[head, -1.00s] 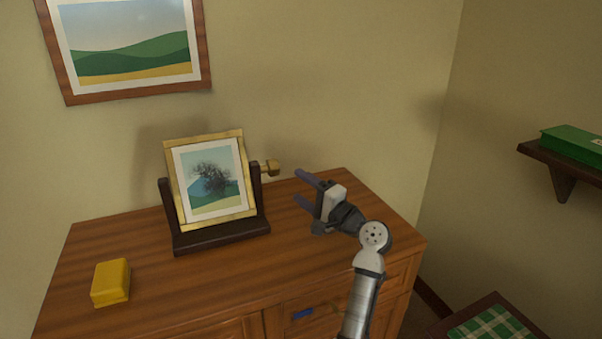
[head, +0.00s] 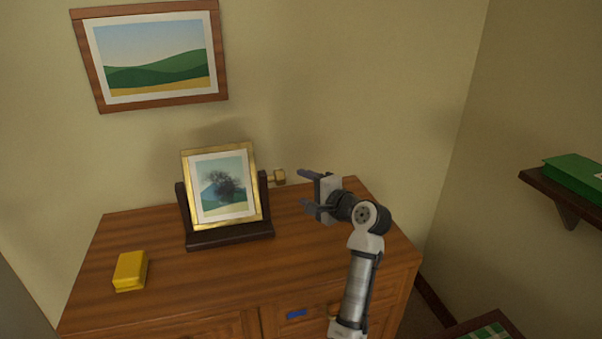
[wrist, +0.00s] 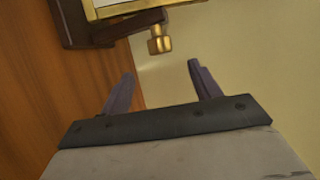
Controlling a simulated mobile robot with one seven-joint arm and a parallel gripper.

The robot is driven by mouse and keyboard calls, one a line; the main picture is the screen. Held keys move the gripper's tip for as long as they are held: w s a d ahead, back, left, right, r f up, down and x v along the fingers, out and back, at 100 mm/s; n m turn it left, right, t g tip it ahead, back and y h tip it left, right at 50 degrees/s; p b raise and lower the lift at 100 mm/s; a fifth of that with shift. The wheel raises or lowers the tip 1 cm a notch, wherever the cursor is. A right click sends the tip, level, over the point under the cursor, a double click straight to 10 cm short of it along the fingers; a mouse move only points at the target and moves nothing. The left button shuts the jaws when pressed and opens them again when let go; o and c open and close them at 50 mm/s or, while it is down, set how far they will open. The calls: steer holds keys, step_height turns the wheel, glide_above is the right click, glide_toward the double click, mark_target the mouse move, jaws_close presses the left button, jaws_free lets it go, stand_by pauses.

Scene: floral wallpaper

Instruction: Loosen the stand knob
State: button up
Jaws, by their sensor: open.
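The stand knob (head: 279,176) is a brass knob on the right side of the dark wooden stand (head: 230,236), which holds a gold-framed tree picture (head: 221,187). In the wrist view the knob (wrist: 160,42) shows ahead of my gripper, above and between the fingertips, with a gap to them. My gripper (head: 304,190) is open and empty, just right of the knob with its fingers pointing left toward it. In the wrist view both fingers (wrist: 160,78) stand apart with nothing between them.
The stand is on a wooden dresser (head: 150,310). A yellow block (head: 130,270) lies at the dresser's left. A framed landscape (head: 152,55) hangs on the wall behind. A shelf (head: 545,190) with a green box (head: 575,175) is at right. The dresser top in front of the stand is clear.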

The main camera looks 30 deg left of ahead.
mark_target(276, 173)
steer(key=p+x, duration=0.3)
steer(key=x, duration=1)
steer(key=shift+a, duration=0.35)
steer(key=shift+f, duration=0.1)
steer(key=c, duration=1)
steer(key=shift+f+b, duration=0.2)
steer(key=shift+b, duration=0.5)
steer(key=y+b, duration=0.1)
steer(key=b, duration=0.1)
steer(key=shift+f+b, duration=0.1)
steer(key=shift+b, duration=0.2)
steer(key=y+b, duration=0.1)
steer(key=b, duration=0.3)
steer(key=n+t+y+b, duration=0.1)
steer(key=b, duration=0.3)
steer(key=shift+r+n+y, duration=0.3)
steer(key=shift+r, duration=0.05)
steer(key=shift+r+y+b, duration=0.2)
steer(key=shift+y+b, duration=0.1)
steer(key=shift+b, duration=0.4)
steer(key=shift+r, duration=0.15)
